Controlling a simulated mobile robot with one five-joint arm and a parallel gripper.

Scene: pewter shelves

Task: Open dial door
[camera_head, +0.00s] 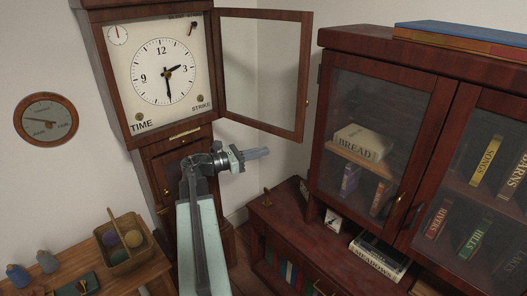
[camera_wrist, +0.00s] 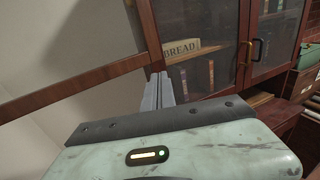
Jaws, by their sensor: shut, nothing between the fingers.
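The dial door (camera_head: 308,75) is a wooden frame with a clear pane. In the head view it stands swung open to the right of the tall clock's white dial (camera_head: 163,72), hinged on the side by the dial. My gripper (camera_head: 265,152) is shut and empty, just below the door's bottom rail and pointing right. In the wrist view the shut fingers (camera_wrist: 160,90) show in front of the door's lower corner, with the door frame (camera_wrist: 75,88) running off to the left. I cannot tell whether the fingers touch the frame.
A glass-fronted bookcase (camera_head: 322,110) with books stands at the right, a low cabinet top (camera_head: 290,212) before it. A basket of yarn (camera_head: 143,255) sits on a wooden table at the lower left. A round gauge (camera_head: 46,118) hangs on the left wall.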

